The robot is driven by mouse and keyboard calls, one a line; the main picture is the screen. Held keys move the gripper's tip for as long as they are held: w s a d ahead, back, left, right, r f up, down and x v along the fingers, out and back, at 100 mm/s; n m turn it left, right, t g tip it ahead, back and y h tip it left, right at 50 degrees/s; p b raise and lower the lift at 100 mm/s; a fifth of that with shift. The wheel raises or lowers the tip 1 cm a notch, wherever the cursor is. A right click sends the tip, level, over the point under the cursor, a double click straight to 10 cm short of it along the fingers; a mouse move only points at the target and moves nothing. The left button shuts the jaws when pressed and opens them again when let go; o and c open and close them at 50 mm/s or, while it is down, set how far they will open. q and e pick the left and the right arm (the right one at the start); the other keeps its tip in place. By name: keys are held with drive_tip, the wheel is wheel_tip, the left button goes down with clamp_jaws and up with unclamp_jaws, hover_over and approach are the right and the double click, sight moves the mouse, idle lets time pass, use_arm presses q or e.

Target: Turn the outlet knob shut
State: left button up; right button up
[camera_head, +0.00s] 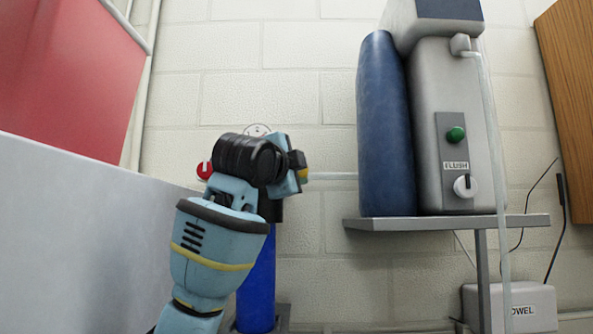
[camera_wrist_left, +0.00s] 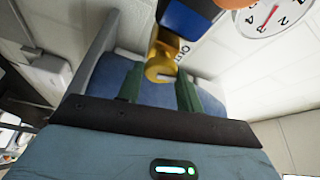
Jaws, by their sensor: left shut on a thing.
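The outlet knob is a yellow knob (camera_wrist_left: 160,64) between the two green fingers of my left gripper (camera_wrist_left: 159,88) in the left wrist view. My left gripper is shut on it. Lettering beside the knob is partly hidden. In the head view my left gripper (camera_head: 298,170) is at the top of the blue cylinder (camera_head: 257,285), and only a sliver of yellow shows by its tip. A round gauge (camera_wrist_left: 272,14) with a red needle sits at the top right of the left wrist view. My right gripper is in neither view.
A red knob (camera_head: 205,170) is left of my gripper. A pale tube runs right toward a grey flush machine (camera_head: 455,90) with a blue padded bag (camera_head: 385,130), on a shelf (camera_head: 450,221). A towel box (camera_head: 510,307) is low right. A pale panel (camera_head: 80,230) stands at left.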

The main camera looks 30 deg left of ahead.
use_arm(q)
drive_tip(key=shift+m+g, duration=0.5)
drive_tip(key=shift+m, duration=0.7)
drive_tip(key=o, duration=1)
drive_tip(key=shift+s, duration=0.1)
drive_tip(key=s, duration=0.2)
drive_tip(key=s+d, duration=0.1)
drive_tip(key=s, duration=0.4)
drive_tip(key=shift+s+d, duration=0.15)
drive_tip(key=shift+s, duration=0.1)
